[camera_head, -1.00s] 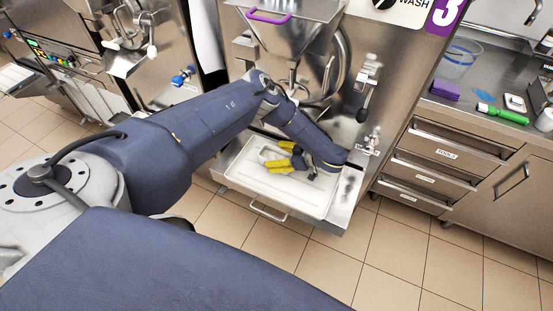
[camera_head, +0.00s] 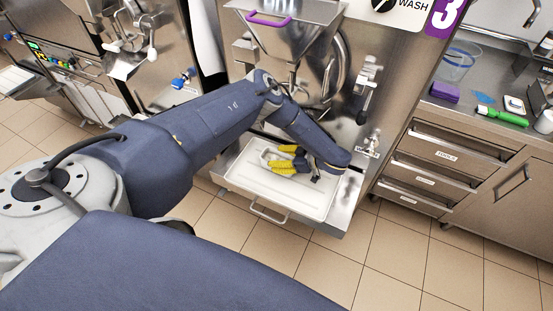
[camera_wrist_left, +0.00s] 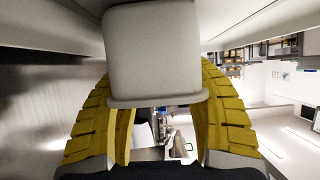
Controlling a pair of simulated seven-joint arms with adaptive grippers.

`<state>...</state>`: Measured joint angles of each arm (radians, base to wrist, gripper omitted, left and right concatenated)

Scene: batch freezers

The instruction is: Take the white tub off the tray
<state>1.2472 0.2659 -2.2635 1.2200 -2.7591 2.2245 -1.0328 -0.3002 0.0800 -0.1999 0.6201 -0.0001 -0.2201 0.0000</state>
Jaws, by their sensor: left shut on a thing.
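My left gripper (camera_head: 272,159), with yellow ridged fingers, is over the tray in the head view. It is shut on the white tub (camera_wrist_left: 152,45). In the left wrist view the tub, smooth and pale with a rounded rim, sits between the two fingers. In the head view only a small pale part of it shows beside the fingertips. The white tray (camera_head: 290,199) lies on the machine's steel shelf, below the gripper. I cannot tell whether the tub touches the tray. My right gripper is not in view.
The batch freezer (camera_head: 325,75) stands right behind the tray, with a tap lever (camera_head: 368,85) to the right. A steel counter (camera_head: 470,112) on the right holds a purple sponge (camera_head: 445,93) and a green-handled tool (camera_head: 505,116). The tiled floor in front is clear.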

